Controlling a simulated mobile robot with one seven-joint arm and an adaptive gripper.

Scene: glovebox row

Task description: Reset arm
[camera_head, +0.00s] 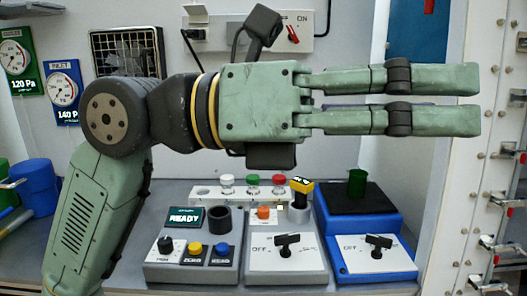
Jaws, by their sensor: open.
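My arm rises from the lower left of the head view and bends at a round dark joint. My gripper (478,100) points right across the upper middle of the view. Its two green fingers with dark joints lie one above the other, with a narrow gap between them. It is open, and I see nothing between the fingers. The gripper appears in front of the wall, above the bench equipment, and touches nothing that I can see.
Below stand a grey control box (192,268) with knobs, a grey switch box (287,262), a blue switch unit (372,262) and a green cup (357,182). Two gauges (17,58) and a fan (126,50) are on the wall. A bolted frame (478,195) edges the right.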

